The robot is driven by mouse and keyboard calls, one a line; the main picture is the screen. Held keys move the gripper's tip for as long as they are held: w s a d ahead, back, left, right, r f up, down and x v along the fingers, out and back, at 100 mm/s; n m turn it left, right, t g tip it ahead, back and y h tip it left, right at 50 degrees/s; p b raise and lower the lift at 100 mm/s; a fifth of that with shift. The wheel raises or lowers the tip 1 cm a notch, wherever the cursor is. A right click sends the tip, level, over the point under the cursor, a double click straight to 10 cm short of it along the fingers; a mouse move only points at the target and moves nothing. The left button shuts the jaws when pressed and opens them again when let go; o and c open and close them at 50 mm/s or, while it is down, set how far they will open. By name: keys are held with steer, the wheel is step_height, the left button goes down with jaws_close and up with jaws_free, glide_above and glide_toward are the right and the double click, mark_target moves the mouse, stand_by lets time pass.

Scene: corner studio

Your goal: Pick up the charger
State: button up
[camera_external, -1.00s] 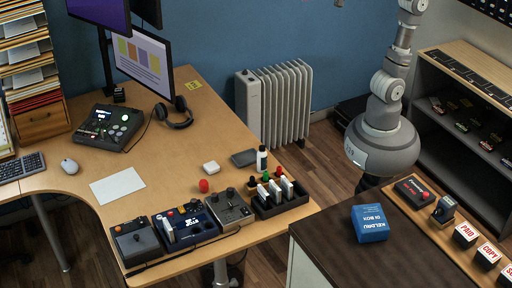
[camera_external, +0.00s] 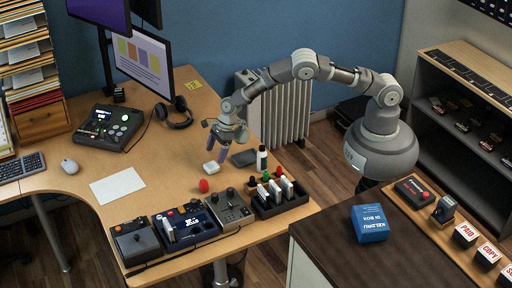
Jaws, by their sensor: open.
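A small white block with rounded edges (camera_external: 209,169), likely the charger, lies flat on the wooden desk (camera_external: 165,205). My gripper (camera_external: 231,152) is open, with its fingers pointing down over the desk. It hangs above and slightly right of the white block in the picture. Nothing shows between the fingers. One finger comes close to the block in the picture; I cannot tell the exact height between them.
A dark flat item (camera_external: 244,158) lies right of the block, and a red knob-like object (camera_external: 203,186) lies nearer. A black tray (camera_external: 280,207) holds white items with small bottles behind it. Control boxes (camera_external: 185,228) line the front edge. White paper (camera_external: 117,186) lies left.

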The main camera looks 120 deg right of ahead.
mark_target(212, 165)
steer(key=b+x, duration=0.1)
steer(key=x, duration=0.2)
steer(key=b+x, duration=0.2)
steer(key=x, duration=0.1)
steer(key=shift+s+f, duration=0.15)
steer(key=shift+f, duration=0.1)
steer(key=shift+r, duration=0.1)
steer(key=shift+c, duration=0.4)
steer(key=c, duration=1.1)
